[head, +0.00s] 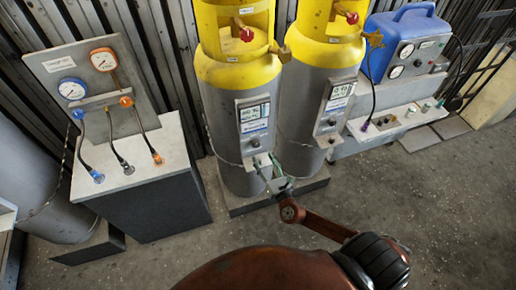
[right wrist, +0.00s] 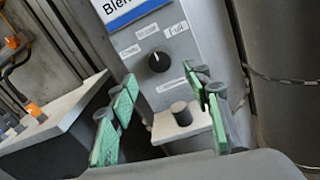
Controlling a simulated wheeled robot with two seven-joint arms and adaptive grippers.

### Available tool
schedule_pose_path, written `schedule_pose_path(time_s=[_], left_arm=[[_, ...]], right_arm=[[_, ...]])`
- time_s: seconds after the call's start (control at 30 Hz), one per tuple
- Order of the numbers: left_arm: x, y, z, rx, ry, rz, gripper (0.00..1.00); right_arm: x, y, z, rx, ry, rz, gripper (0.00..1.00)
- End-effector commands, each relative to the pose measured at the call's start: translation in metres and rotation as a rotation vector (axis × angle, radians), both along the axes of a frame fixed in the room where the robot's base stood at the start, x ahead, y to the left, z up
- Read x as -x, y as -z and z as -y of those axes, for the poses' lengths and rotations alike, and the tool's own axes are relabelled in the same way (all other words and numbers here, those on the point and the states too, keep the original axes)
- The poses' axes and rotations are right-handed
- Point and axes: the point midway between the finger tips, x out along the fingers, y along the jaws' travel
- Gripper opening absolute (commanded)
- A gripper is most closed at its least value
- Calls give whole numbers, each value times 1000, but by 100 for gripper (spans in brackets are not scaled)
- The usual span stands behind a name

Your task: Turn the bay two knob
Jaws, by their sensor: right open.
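Two grey cylinders with yellow tops stand side by side in the head view, each with a grey control panel. The left panel (head: 252,118) has a display, a blue label and a small black knob (head: 256,142). In the right wrist view the round black knob (right wrist: 159,61) has a white pointer mark and small labels around it. I cannot read which bay it belongs to. My right gripper (head: 270,170) is open just below and in front of this panel. Its green pads (right wrist: 162,95) are apart, below the knob and not touching it. My left gripper is not in view.
A pale ledge with a grey peg (right wrist: 182,113) juts out below the knob, between my fingers in view. The right panel (head: 336,103) is close by. A gauge stand (head: 140,175) is left, and a blue unit (head: 405,45) is right. The floor in front is clear.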

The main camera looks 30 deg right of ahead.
Motion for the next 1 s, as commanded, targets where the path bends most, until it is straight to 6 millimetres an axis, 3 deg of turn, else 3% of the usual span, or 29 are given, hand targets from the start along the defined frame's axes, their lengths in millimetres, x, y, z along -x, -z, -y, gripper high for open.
schedule_pose_path(time_s=[0.2, 0.43, 0.8, 1.0], left_arm=[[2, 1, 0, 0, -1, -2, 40], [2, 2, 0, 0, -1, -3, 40], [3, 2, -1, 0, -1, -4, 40], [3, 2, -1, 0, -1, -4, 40]], right_arm=[[-35, -2, 6, -4, 3, 4, 45], [-61, -2, 11, -6, 3, 4, 45], [-67, -1, 12, -8, 3, 3, 45], [-67, -1, 12, -8, 4, 4, 31]])
